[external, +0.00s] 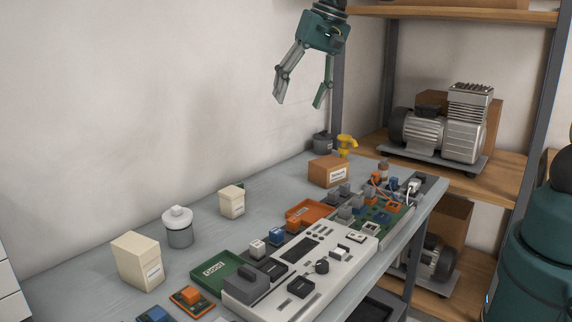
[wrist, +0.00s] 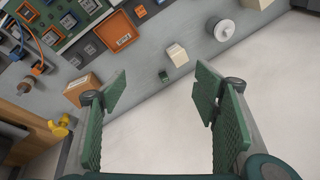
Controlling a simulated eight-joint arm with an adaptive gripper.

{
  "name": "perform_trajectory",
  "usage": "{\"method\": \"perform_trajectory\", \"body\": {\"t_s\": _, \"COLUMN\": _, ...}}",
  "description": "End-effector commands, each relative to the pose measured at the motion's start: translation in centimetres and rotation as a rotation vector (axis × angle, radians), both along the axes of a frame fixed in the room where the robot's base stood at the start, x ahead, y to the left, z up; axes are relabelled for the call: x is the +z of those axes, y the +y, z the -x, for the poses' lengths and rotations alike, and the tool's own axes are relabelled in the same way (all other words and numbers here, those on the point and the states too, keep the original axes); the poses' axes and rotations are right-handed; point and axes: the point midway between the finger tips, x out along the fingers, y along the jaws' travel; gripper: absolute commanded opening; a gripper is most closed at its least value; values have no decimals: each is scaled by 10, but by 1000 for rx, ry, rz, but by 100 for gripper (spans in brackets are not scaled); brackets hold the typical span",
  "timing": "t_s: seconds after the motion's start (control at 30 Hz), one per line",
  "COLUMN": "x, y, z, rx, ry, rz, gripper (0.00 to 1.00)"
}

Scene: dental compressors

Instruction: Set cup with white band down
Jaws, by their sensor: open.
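My gripper (external: 299,104) is open and empty, raised high above the far end of the bench. In the wrist view its two green-padded fingers (wrist: 160,90) stand wide apart with nothing between them. I cannot make out a cup with a clear white band. A grey round container with a white top (external: 178,226) stands upright on the bench at the left; it also shows in the wrist view (wrist: 223,28). A dark grey cup-like container (external: 322,143) stands at the far end by the wall; no band is discernible on it.
Shelving with a compressor (external: 440,130) stands at right. Bare bench lies along the wall.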

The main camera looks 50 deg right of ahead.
Motion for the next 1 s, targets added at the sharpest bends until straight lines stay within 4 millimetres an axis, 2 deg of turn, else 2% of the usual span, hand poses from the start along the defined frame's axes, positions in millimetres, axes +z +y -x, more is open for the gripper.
{"method": "perform_trajectory", "body": {"t_s": 0.03, "x": 2, "y": -7, "z": 10, "rx": 12, "ry": -11, "rz": 7, "gripper": 61}}
{"method": "perform_trajectory", "body": {"t_s": 0.47, "x": 11, "y": -57, "z": 81, "rx": 149, "ry": -114, "rz": 84, "gripper": 61}}
{"method": "perform_trajectory", "body": {"t_s": 1.0, "x": -3, "y": -107, "z": 170, "rx": 313, "ry": -231, "rz": 210, "gripper": 61}}
